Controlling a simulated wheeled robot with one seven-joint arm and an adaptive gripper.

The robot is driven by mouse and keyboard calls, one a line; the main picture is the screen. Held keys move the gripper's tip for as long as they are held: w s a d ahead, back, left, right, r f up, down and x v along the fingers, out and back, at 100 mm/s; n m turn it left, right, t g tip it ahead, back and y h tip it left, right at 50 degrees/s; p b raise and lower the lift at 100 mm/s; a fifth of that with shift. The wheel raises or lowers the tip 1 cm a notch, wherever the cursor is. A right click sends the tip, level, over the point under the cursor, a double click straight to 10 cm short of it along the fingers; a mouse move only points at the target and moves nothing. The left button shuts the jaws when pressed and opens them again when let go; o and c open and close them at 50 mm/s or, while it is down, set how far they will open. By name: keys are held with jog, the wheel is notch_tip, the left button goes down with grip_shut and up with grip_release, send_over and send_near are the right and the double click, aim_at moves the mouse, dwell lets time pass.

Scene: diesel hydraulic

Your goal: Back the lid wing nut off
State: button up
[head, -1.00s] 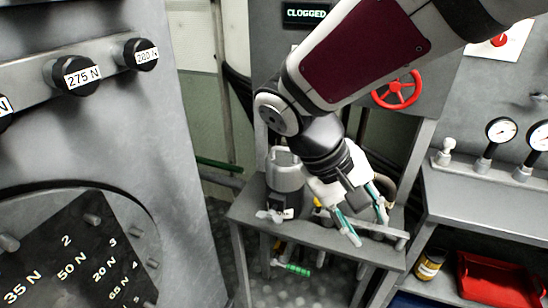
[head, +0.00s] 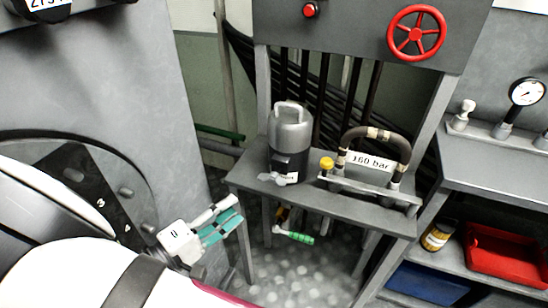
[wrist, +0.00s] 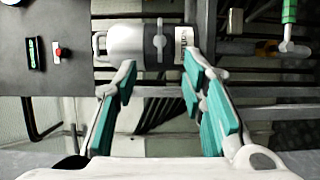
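The grey filter canister (head: 290,140) stands upright on a small metal stand, with a handle on top and a dark lower body. A pale wing nut (head: 278,178) sits low on its front beside a white label. In the wrist view the canister (wrist: 125,43) appears sideways beyond my fingers, with the wing nut (wrist: 159,41) and label near its right end. My gripper (head: 222,224) is at the lower left in the head view, left of the stand and apart from the canister. In the wrist view my gripper (wrist: 160,100) has its teal-padded fingers spread wide with nothing between them.
The stand (head: 330,204) also carries a hose loop labelled 160 bar (head: 370,162) and a yellow knob (head: 326,163). A green-handled valve (head: 300,238) hangs below. A grey panel (head: 120,90) rises at left. A shelf with a red bin (head: 505,252) is at right.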

aim_at(272, 179)
jog(key=x, duration=1.3)
jog(key=shift+w+d, duration=0.2)
jog(key=shift+w, duration=0.15)
grip_shut()
